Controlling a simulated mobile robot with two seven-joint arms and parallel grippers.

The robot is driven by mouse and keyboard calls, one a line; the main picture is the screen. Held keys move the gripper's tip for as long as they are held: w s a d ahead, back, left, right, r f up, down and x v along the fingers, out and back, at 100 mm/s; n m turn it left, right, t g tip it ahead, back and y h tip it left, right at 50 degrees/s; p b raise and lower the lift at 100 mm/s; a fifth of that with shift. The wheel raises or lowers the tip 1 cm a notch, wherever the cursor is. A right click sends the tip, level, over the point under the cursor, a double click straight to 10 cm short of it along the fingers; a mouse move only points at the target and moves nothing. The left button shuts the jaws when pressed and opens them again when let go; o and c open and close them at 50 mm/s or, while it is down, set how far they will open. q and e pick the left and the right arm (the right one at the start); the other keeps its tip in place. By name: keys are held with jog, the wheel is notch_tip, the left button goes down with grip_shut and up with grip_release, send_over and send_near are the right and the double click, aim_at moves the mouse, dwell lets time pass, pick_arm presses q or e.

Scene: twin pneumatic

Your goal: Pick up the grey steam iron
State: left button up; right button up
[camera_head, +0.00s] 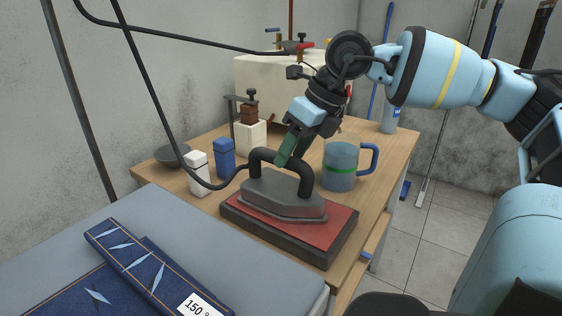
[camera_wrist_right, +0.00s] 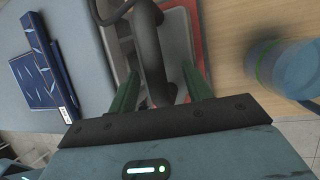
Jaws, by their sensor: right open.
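The grey steam iron (camera_head: 282,199) stands flat on a red pad with a dark base (camera_head: 335,228), its dark arched handle (camera_head: 266,152) on top and a black cord running off to the left. My right gripper (camera_head: 289,150) is at the handle, coming down from the upper right. In the right wrist view the green fingers of my gripper (camera_wrist_right: 160,80) are apart, with the iron's handle (camera_wrist_right: 150,45) showing between them. I cannot tell whether either finger touches it. My left gripper is out of view.
A blue mug (camera_head: 341,167) stands close right of the iron. White (camera_head: 199,176) and blue (camera_head: 224,158) containers and a grey bowl (camera_head: 172,156) stand left. A cream-coloured machine (camera_head: 262,88) is behind.

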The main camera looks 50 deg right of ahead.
aim_at(286, 181)
jog(key=shift+a+b+x, duration=0.15)
jog(key=shift+b+x, duration=0.15)
jog(key=shift+x, duration=1)
jog(key=shift+a+b+x, duration=0.15)
jog(key=shift+b+x, duration=0.1)
jog(key=shift+x, duration=1.05)
jog(key=shift+w+r, duration=0.15)
jog(key=shift+w, duration=0.05)
jog(key=shift+c, duration=0.2)
grip_shut()
jog(key=shift+w+r, duration=0.1)
jog(key=shift+r, duration=0.15)
